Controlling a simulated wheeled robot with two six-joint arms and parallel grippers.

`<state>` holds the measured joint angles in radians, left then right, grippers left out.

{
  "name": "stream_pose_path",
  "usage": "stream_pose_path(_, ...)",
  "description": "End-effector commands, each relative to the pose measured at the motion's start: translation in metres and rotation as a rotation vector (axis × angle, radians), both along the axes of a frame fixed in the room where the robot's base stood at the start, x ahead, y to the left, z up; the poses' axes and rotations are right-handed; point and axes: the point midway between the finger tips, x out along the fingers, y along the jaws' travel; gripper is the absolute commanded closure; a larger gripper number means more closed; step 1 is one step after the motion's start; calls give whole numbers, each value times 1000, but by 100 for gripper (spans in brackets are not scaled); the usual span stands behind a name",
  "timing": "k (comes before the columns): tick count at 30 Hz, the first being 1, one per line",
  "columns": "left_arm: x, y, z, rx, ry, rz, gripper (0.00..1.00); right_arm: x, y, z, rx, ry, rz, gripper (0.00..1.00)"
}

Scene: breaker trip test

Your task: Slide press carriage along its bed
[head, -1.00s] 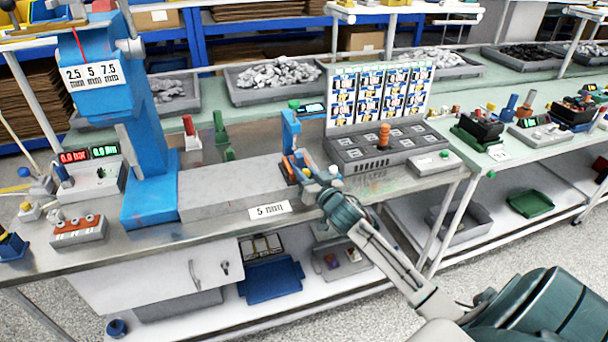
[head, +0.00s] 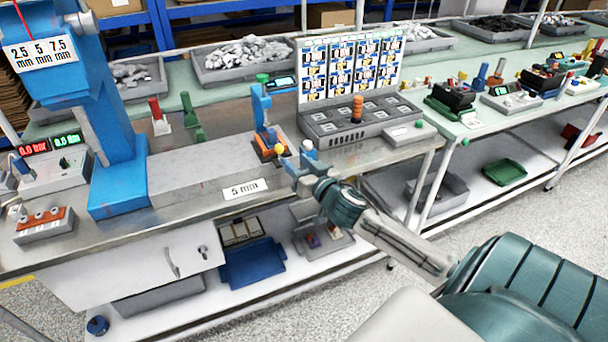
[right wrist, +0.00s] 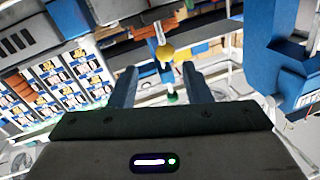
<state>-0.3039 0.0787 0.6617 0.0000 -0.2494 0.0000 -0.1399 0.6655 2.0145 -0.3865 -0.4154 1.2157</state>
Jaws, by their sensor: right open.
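The tall blue press (head: 118,150) stands at the left of the bench, with a long grey bed (head: 190,172) running right from its base. I cannot tell for certain which part is the carriage; a small orange-and-dark block (head: 266,146) sits at the bed's right end, beside a small blue upright. A yellow knob (head: 279,150) is near it. My right gripper (head: 292,166) is open just in front of the bed's right end. In the right wrist view the yellow knob (right wrist: 165,52) appears beyond the gap between the open fingers (right wrist: 160,85); contact is not visible. My left gripper is out of view.
A grey panel box with an orange knob (head: 357,108) stands right of the small upright. Red and green clamps (head: 190,112) stand behind the bed. Open floor lies in front.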

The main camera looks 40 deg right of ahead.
Motion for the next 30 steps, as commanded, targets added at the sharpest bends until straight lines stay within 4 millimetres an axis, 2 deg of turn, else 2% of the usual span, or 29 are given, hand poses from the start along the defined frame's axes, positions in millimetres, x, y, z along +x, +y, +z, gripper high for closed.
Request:
stream_pose_path(3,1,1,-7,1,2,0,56,-16,1,-3,-4,2,1,56)
stream_pose_path(9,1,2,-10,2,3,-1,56,-30,2,-1,0,1,0,56)
stream_pose_path(26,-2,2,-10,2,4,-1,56,-31,2,0,1,-1,0,56)
stream_pose_path(28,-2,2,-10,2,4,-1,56,-31,1,-2,0,4,-3,56)
stream_pose_path(30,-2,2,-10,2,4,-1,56,-30,-4,-14,-4,23,-15,56)
